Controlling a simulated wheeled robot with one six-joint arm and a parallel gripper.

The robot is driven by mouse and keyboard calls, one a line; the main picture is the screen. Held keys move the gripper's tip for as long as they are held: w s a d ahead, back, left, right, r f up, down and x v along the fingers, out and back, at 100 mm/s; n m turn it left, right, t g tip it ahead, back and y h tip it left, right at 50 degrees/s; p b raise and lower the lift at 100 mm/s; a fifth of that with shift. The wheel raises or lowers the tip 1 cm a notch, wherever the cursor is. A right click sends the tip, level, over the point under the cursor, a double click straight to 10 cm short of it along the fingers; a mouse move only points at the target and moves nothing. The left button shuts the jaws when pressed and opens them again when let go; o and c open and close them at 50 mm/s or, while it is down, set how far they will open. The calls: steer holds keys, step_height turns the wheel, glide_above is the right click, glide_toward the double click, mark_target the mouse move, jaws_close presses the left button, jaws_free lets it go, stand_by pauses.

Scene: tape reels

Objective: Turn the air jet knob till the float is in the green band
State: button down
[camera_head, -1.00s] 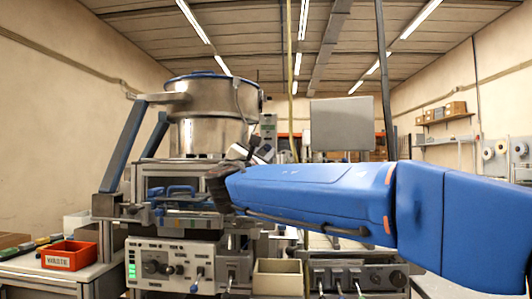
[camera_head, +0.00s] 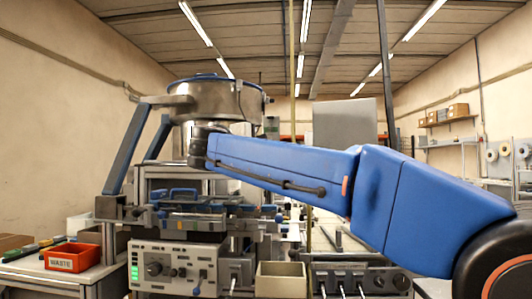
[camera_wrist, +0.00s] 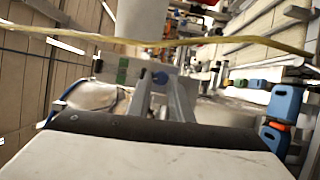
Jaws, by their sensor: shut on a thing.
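In the head view my blue arm reaches left to the metal bowl, and the gripper's fingers are hidden there.
The metal bowl (camera_head: 215,92) stands on a frame close behind my wrist. Below are a control panel (camera_head: 172,264), a beige bin (camera_head: 281,279) and a red waste bin (camera_head: 73,258). A yellow hose (camera_wrist: 230,40) crosses the wrist view.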

steer(key=shift+r+m+g, duration=0.1)
steer(key=shift+m+g, duration=0.4)
steer(key=shift+m, duration=0.9)
steer(key=shift+y, duration=0.3)
steer(key=c, duration=1.6)
jaws_free()
steer(key=shift+c, duration=0.2)
steer(key=shift+o, duration=0.3)
steer(key=shift+r, duration=0.15)
